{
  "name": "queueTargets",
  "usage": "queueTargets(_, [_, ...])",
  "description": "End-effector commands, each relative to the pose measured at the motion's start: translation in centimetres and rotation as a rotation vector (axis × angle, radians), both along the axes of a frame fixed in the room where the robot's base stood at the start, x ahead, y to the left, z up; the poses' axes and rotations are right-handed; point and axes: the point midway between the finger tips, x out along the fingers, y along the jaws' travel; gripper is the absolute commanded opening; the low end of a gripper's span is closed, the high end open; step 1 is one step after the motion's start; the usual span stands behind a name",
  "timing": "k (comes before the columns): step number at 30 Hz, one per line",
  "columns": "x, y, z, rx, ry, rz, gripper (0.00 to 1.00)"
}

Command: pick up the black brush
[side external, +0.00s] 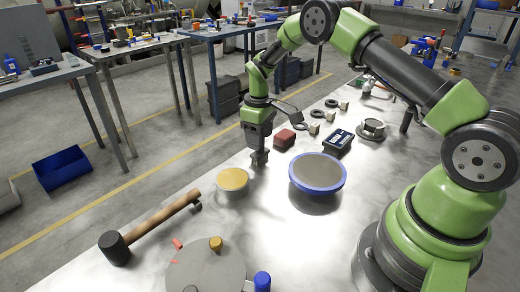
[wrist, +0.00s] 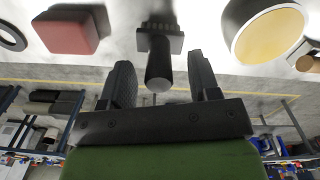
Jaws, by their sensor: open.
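The black brush (wrist: 159,64) shows in the wrist view, with a round dark handle end towards me and a wider ridged part above it. My gripper (wrist: 160,60) is open, with one finger on each side of the brush in the picture and a visible gap on both sides. I cannot tell how far the brush is from the fingers in depth. In the side external view my gripper (side external: 259,158) points down low over the bench, between the yellow-topped tin and the red block. The brush cannot be made out clearly there.
The metal bench (side external: 240,215) holds a yellow-topped round tin (side external: 233,179), a red block (side external: 284,138), a blue-rimmed round dish (side external: 317,172), a black box (side external: 338,140) and a mallet (side external: 150,226). A grey disc (side external: 205,270) lies at the front. Bare bench separates several of them.

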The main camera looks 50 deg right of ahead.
Motion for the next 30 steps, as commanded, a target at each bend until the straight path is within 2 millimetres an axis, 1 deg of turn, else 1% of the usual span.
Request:
queueTargets(1, [-0.2,-0.2,-1.0,0.001,0.004,-0.002,0.56])
queueTargets(3, [-0.1,-0.2,-2.0,0.001,0.003,-0.001,0.56])
queueTargets(6, [-0.1,-0.2,-2.8,0.001,0.001,0.000,0.56])
queueTargets(14, [-0.1,-0.2,-3.0,0.000,-0.001,0.000,0.56])
queueTargets(15, [-0.1,-0.2,-3.0,0.000,-0.001,0.000,0.47])
queueTargets(17, [-0.1,-0.2,-3.0,0.000,-0.001,0.000,0.33])
queueTargets(18, [-0.1,-0.2,-3.0,0.000,-0.001,0.000,0.24])
queueTargets(21, [-0.1,-0.1,-3.0,0.000,-0.001,0.000,0.02])
queueTargets(28, [-0.1,-0.2,-3.0,0.000,-0.001,0.000,0.02])
queueTargets(30, [0.0,-0.2,-2.7,0.001,-0.002,-0.001,0.02])
